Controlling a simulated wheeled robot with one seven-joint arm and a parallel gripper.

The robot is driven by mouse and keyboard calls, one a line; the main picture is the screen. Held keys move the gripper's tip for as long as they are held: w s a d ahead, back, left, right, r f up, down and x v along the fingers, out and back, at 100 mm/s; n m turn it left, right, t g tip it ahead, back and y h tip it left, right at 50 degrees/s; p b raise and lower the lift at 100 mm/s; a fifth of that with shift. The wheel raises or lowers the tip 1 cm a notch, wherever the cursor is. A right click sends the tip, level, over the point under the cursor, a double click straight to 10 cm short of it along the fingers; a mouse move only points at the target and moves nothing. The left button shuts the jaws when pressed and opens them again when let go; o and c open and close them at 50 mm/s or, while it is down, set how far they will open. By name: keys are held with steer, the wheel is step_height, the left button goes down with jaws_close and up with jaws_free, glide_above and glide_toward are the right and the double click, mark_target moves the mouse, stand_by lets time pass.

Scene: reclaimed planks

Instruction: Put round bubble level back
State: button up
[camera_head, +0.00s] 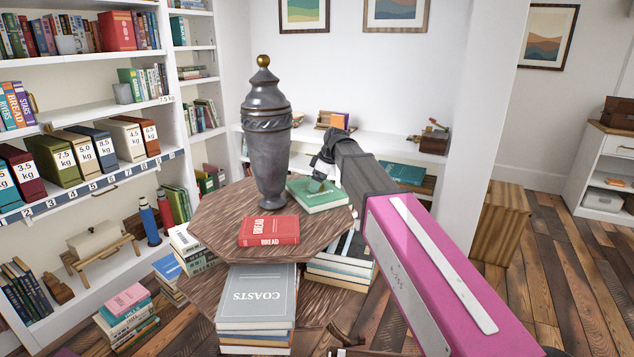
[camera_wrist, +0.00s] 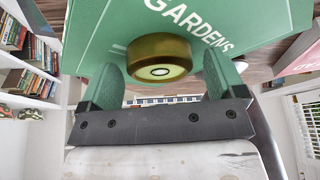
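The round bubble level (camera_wrist: 160,58) is a short brass disc with a pale green bubble window. In the wrist view it sits on the green book (camera_wrist: 105,40) titled GARDENS. My gripper (camera_wrist: 162,72) has its two green fingers spread, one at each side of the level, with a gap showing at both sides. In the head view my gripper (camera_head: 319,178) reaches down over the green book (camera_head: 312,200), which lies on the octagonal wooden table (camera_head: 222,222). The level cannot be made out clearly there, since my gripper covers that spot.
A tall dark urn (camera_head: 267,150) with a gold knob stands on the table left of my gripper. A red book (camera_head: 268,231) titled BREAD lies in front. Book stacks, including COASTS (camera_head: 257,290), fill the lower tier. Bookshelves (camera_head: 85,115) line the left wall.

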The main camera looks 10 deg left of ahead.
steer(key=v, duration=1.2)
steer(key=shift+r, duration=0.15)
